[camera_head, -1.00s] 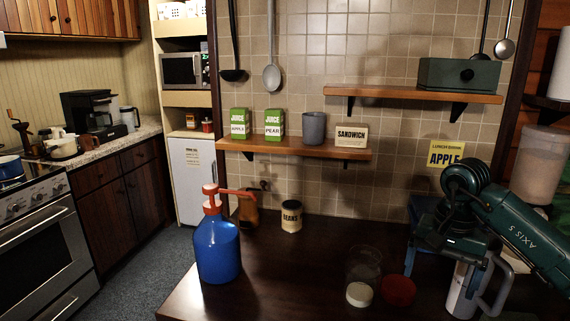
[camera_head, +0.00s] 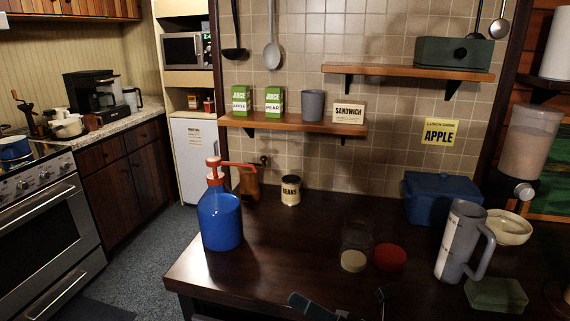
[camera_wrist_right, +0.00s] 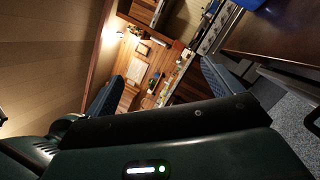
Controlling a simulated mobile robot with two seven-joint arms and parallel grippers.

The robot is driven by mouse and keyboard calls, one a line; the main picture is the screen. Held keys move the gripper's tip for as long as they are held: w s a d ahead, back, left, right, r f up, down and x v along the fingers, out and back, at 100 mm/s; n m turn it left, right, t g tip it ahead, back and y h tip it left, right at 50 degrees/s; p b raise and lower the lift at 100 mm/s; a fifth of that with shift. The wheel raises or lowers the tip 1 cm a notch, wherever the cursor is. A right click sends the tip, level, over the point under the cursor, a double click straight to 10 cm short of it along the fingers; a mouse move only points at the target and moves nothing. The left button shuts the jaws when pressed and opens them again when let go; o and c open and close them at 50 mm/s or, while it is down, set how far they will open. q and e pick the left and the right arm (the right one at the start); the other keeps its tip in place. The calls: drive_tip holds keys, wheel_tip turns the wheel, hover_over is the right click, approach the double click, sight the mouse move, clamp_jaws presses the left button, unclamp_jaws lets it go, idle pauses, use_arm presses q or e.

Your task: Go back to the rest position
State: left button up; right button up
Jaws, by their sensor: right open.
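My right gripper (camera_head: 339,300) shows only as fingertips at the bottom edge of the head view, in front of the dark wooden counter (camera_head: 290,240). In the right wrist view its two fingers (camera_wrist_right: 160,75) stand wide apart with nothing between them. The rest of the right arm is below the head view. My left gripper is in neither view. A grey pitcher-like mug (camera_head: 458,240) stands on the counter at the right, apart from the gripper.
A blue pump bottle (camera_head: 219,222), beans can (camera_head: 290,190), clear jar (camera_head: 357,235), red lid (camera_head: 390,257), blue box (camera_head: 440,198), cream bowl (camera_head: 508,228) and green sponge-like block (camera_head: 496,295) stand on the counter. A stove (camera_head: 45,225) is at the left. Grey floor (camera_head: 150,265) is clear beside the counter.

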drive_tip(key=s+d+f+m+t+h, duration=0.1)
drive_tip(key=d+f+m+t+h, duration=0.45)
drive_tip(key=m, duration=0.75)
drive_tip(key=s+d+f+m+t+h, duration=0.1)
drive_tip(key=d+f+m+t+h, duration=0.15)
drive_tip(key=f+m+h, duration=0.75)
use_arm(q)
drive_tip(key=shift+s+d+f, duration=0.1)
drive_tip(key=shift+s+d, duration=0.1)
use_arm(e)
drive_tip(key=s+d+f+m+g+h, duration=0.1)
drive_tip(key=s+d+f+m+g, duration=0.2)
drive_tip(key=s+f+m+g, duration=0.3)
drive_tip(key=s+f+m, duration=0.3)
drive_tip(key=s+m, duration=0.2)
drive_tip(key=m, duration=0.1)
drive_tip(key=shift+d+m, duration=0.2)
drive_tip(key=shift+m, duration=0.1)
drive_tip(key=shift+f, duration=0.1)
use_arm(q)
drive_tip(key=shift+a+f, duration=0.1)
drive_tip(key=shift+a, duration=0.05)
